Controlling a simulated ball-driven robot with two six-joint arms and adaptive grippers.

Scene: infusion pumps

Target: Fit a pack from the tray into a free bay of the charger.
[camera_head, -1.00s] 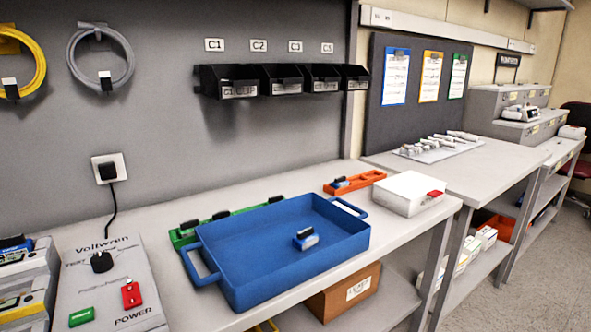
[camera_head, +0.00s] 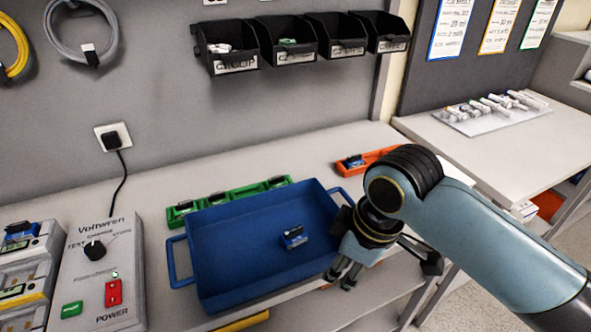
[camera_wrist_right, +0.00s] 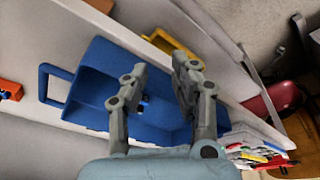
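The blue tray (camera_head: 215,290) sits on the bench with one small pack (camera_head: 294,238) inside, blue and white with a dark top. My right gripper (camera_head: 342,277) hangs at the tray's right front side, to the right of the pack and apart from it. In the right wrist view its two fingers (camera_wrist_right: 158,68) are spread with nothing held; the pack is mostly hidden behind them. A grey stepped unit (camera_head: 22,268), apparently the charger, stands at the left edge, cut off by the frame. A blue-topped pack sits in its upper bay. My left gripper is out of view.
A grey control box (camera_head: 108,262) with a dial and red switch stands left of the tray. A green rack (camera_head: 213,202) with dark-topped packs lies behind the tray, an orange holder (camera_head: 379,158) at its back right. Black bins (camera_head: 285,50) hang on the wall.

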